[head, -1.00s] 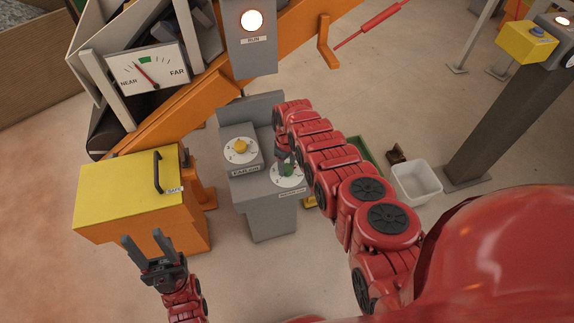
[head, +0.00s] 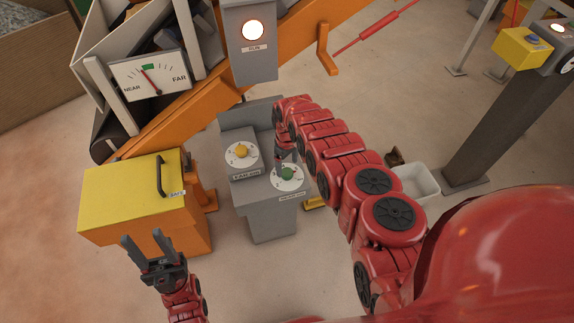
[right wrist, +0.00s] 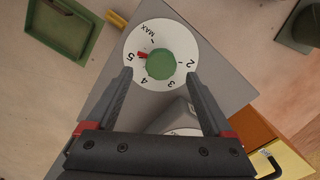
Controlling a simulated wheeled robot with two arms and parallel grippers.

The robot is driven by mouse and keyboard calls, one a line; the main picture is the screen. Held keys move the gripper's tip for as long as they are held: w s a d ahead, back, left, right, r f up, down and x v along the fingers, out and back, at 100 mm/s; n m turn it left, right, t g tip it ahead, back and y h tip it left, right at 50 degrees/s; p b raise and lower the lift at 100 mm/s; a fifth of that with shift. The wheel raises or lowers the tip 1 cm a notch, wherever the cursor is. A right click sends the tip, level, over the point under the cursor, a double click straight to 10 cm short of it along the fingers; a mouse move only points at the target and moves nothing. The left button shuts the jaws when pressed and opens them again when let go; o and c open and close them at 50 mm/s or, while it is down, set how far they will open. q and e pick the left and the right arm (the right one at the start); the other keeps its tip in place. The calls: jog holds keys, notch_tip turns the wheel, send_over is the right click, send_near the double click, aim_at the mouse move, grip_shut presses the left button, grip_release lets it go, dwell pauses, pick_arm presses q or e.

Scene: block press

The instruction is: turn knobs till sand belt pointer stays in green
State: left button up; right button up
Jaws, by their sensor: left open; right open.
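The gauge (head: 150,77) has NEAR and FAR ends and a green band at the top. Its red pointer leans left, its tip at about the left edge of the green. In the right wrist view, the green knob's red mark points close to 5, towards MAX. My left gripper (head: 146,242) is open and empty, in front of the yellow-topped box.
The yellow-topped orange box (head: 130,190) with a black handle stands left of the console. A lit RUN panel (head: 250,55) hangs above. A white bin (head: 418,184) and a grey post with a yellow button box (head: 523,47) stand to the right.

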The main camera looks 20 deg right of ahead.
aim_at(287, 172)
notch_tip(287, 172, up, 14)
jog(key=shift+b, duration=0.35)
dwell(0.5)
